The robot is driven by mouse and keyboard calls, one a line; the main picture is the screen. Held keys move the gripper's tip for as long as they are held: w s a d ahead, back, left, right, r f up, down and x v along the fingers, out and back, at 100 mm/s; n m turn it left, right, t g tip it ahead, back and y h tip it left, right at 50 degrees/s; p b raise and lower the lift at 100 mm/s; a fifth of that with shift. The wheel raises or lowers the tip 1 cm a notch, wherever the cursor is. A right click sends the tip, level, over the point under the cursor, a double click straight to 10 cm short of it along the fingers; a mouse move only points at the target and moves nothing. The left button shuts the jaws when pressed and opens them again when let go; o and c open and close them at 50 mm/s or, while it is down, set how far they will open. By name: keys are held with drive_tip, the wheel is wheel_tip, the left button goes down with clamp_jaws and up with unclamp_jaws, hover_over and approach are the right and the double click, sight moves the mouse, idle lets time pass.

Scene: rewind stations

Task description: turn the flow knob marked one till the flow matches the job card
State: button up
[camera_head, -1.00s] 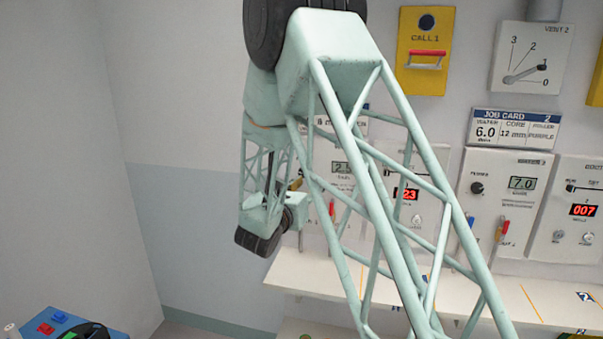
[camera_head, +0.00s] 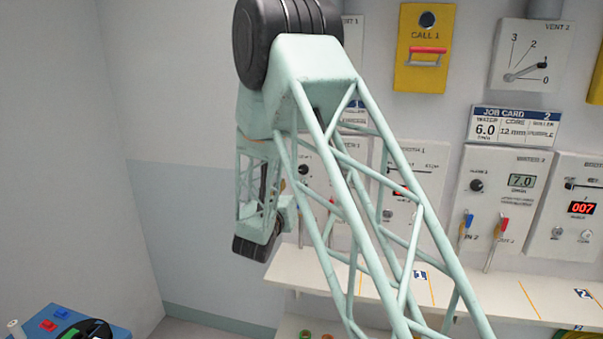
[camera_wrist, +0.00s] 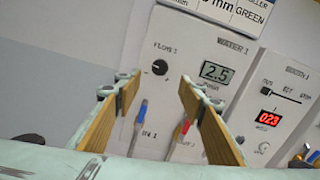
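The flow knob marked one (camera_wrist: 160,67) is a small black round knob on the white WATER 1 panel (camera_wrist: 196,45), upper middle of the wrist view. The panel display (camera_wrist: 214,72) reads 2.5. My gripper (camera_wrist: 155,82) is open and empty, its two wood-coloured fingers spread below and to either side of the knob, apart from it. In the head view my arm covers much of the station one panels; the knob (camera_head: 303,170) shows just beside it. Job card one (camera_wrist: 240,10) is cut off by the wrist view's top edge; only "mm" and "GREEN" read clearly, and its water value is out of view.
Blue (camera_wrist: 143,108) and red (camera_wrist: 185,127) handled valves sit below the knob. The BOOTH 1 panel (camera_wrist: 277,95), showing 023, is to the right. In the head view, a shelf (camera_head: 395,287) runs under the panels, and station two's panel (camera_head: 497,190) reads 7.0.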

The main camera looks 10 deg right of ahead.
drive_tip(key=x, duration=1.3)
drive_tip(key=shift+w, duration=0.15)
drive_tip(key=shift+c, duration=0.7)
drive_tip(key=c, duration=0.7)
